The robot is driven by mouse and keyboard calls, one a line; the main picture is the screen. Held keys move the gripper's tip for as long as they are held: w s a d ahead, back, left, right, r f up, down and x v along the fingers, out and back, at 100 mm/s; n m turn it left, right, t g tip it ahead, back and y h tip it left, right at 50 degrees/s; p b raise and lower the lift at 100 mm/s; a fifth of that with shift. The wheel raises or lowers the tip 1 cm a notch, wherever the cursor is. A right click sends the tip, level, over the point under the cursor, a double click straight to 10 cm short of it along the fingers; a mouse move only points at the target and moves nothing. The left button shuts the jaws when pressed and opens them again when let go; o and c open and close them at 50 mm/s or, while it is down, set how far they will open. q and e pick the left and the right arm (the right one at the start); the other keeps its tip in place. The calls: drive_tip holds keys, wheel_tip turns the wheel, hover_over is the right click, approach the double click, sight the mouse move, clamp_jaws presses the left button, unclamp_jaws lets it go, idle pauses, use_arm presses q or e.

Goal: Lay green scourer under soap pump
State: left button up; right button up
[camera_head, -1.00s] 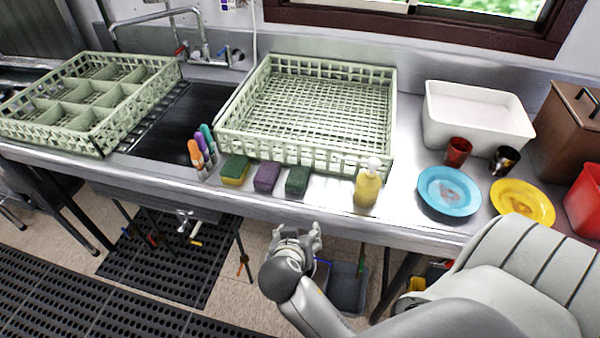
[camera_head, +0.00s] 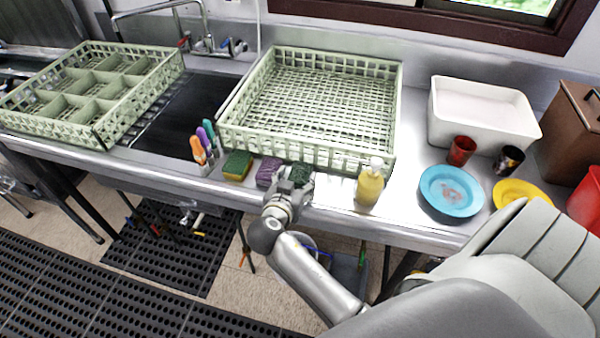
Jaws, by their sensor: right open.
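The dark green scourer (camera_head: 301,173) lies on the steel counter in front of the big rack, partly hidden by my right gripper. My right gripper (camera_head: 291,184) is open at the near side of the scourer, its fingers reaching over or against it; I cannot tell whether they touch. The yellow soap pump (camera_head: 369,186) with a white top stands upright on the counter to the right, apart from the scourer. My left gripper is not in view.
A purple sponge (camera_head: 268,172) and a yellow-and-green sponge (camera_head: 237,166) lie left of the scourer. The pale green rack (camera_head: 309,154) stands behind them. A blue plate (camera_head: 451,191) lies right of the pump. Bare counter lies between scourer and pump.

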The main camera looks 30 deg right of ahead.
sight(300, 173)
drive_tip(key=p+x, duration=0.1)
drive_tip(key=x, duration=0.3)
drive_tip(key=shift+a, duration=0.1)
drive_tip(key=c, duration=0.6)
